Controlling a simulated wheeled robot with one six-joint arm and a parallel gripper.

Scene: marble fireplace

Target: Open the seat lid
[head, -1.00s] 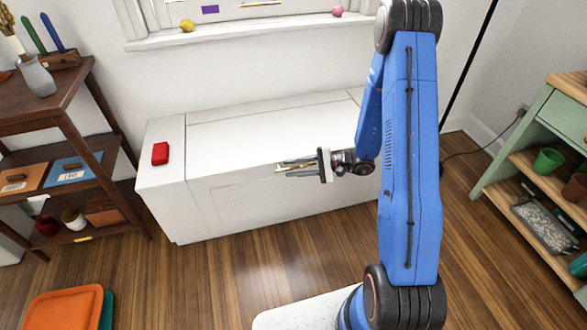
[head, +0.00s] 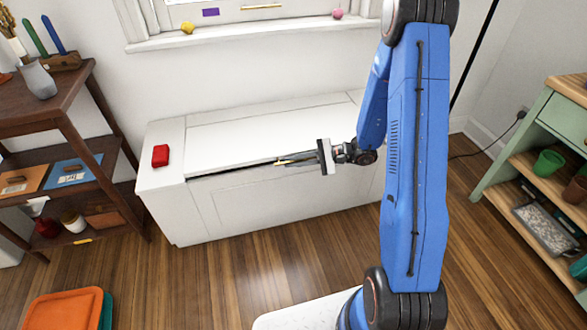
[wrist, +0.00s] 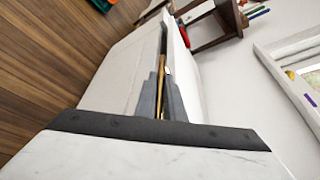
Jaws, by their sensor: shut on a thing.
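The white window seat (head: 250,212) stands against the wall, and its white seat lid (head: 245,140) is raised slightly at the front edge. A dark gap shows under that edge, widest toward the left. My gripper (head: 282,162) is at the lid's front edge and shut on the brass handle (head: 283,161). In the wrist view the handle (wrist: 162,72) lies between the two grey fingers (wrist: 162,95). The inside of the seat is hidden.
A red block (head: 160,155) sits on the fixed left end of the seat. A dark wooden shelf (head: 75,95) stands at left and a green cabinet (head: 535,135) at right. A windowsill (head: 240,33) with small objects is above the seat. The wooden floor in front is mostly clear.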

